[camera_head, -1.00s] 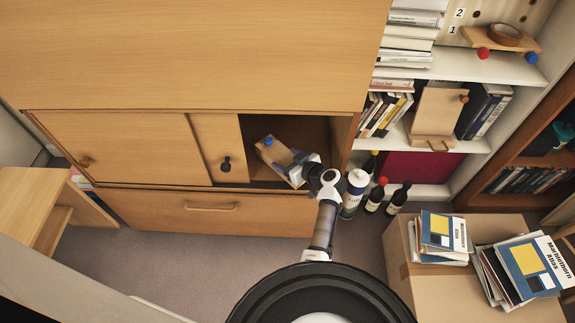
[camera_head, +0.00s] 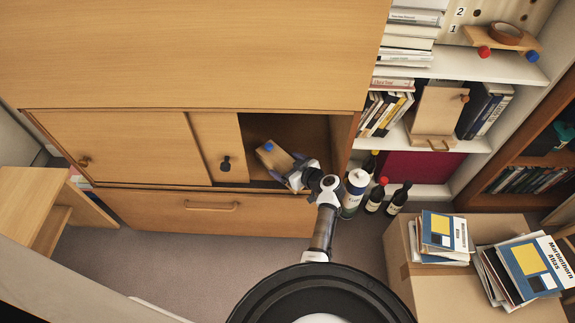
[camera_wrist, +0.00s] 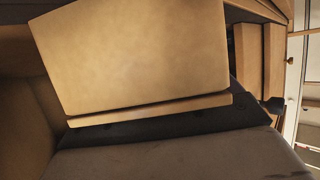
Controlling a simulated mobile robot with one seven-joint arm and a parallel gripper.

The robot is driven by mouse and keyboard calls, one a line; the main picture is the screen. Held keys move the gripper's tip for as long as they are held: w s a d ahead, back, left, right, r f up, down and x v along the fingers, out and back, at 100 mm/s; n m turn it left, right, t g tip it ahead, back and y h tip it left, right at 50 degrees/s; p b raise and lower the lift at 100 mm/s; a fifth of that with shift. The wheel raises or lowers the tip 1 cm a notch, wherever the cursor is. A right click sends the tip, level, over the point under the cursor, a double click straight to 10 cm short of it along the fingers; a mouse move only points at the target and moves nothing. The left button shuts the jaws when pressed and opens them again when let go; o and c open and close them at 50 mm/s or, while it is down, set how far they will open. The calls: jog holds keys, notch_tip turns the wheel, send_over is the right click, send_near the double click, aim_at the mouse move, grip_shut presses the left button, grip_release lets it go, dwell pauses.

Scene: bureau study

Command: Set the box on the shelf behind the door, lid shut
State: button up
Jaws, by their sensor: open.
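The wooden box (camera_head: 271,156) with a blue knob (camera_head: 268,146) sits in the open compartment (camera_head: 308,130) of the cabinet, to the right of the sliding door. It lies at a slant, and its near end is partly hidden by my gripper. My gripper (camera_head: 293,172) is open at the box's near right end, at the compartment's mouth. In the wrist view the box (camera_wrist: 135,55) shows as a plain tan face with a thin strip along its lower edge. I see no raised lid, but cannot tell if it is fully shut.
The narrow sliding door (camera_head: 217,135) with a dark knob (camera_head: 225,164) stands left of the opening. A drawer (camera_head: 195,212) lies below. A white bottle (camera_head: 354,193) and dark bottles (camera_head: 397,199) stand right of my arm. A carton (camera_head: 440,285) carries books. Floor at left is clear.

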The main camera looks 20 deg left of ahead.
jog(key=shift+r, duration=0.15)
jog(key=v, duration=1.2)
